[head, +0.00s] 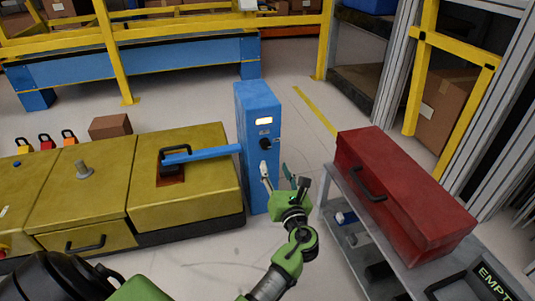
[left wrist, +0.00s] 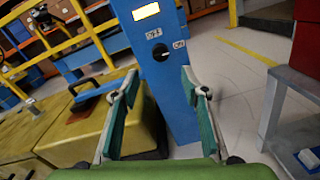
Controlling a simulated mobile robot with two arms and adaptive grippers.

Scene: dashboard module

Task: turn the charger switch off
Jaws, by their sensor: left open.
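The charger is an upright blue post (head: 255,105) with a lit yellow display (head: 264,121). Its black rotary switch (head: 265,143) sits on the front face below the display. In the left wrist view the switch (left wrist: 160,52) lies between an OFF label (left wrist: 153,34) on its upper left and an ON label (left wrist: 180,44) on its right. The knob is too small to tell which label it points at. My left gripper (head: 276,172) is open and empty, in front of the post and below the switch. In the left wrist view its fingers (left wrist: 160,82) spread below the switch, apart from it. My right gripper is not in view.
A yellow vehicle (head: 205,150) stands left of the charger, with a blue bar (head: 205,154) reaching toward the post. A red toolbox (head: 400,180) sits on a grey cart (head: 345,205) at the right. Yellow railings (head: 200,30) stand behind. Floor between post and cart is clear.

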